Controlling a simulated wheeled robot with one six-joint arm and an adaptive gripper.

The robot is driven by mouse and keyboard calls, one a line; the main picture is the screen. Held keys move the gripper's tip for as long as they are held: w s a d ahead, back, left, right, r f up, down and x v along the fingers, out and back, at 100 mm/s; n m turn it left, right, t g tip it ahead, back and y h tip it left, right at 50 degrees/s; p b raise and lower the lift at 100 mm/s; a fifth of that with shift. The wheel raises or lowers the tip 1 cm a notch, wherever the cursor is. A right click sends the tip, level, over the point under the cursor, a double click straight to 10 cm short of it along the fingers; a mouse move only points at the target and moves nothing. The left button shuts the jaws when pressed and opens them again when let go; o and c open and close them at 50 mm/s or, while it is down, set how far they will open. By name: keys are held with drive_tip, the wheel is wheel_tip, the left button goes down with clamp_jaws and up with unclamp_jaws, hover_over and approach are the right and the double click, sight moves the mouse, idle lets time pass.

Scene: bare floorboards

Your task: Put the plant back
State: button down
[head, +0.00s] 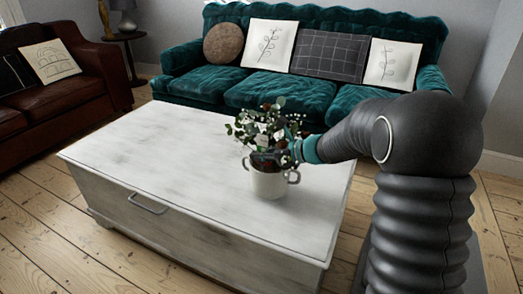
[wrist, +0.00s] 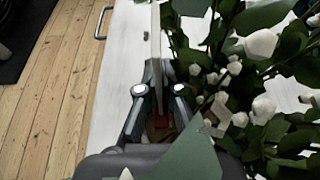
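The plant is leafy and green with small white flowers (head: 262,127), in a white pot with two side handles (head: 268,184). In the head view the pot is upright over the right part of the white table (head: 150,160) and seems to rest on it. My gripper (head: 268,157) is at the pot's upper edge, partly hidden by leaves. In the wrist view my gripper's fingers (wrist: 159,75) are close together, with a narrow pale strip between them. I cannot tell whether they grip it. Leaves fill the right side and cover part of the gripper.
A green sofa (head: 270,92) with cushions stands behind the table. A brown leather sofa (head: 60,100) is at the left. A small side table (head: 125,37) with a lamp stands behind it. The table's left half is bare.

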drive_tip(key=shift+f, duration=0.95)
drive_tip(key=c, duration=1.3)
unclamp_jaws()
drive_tip(key=shift+f, duration=0.1)
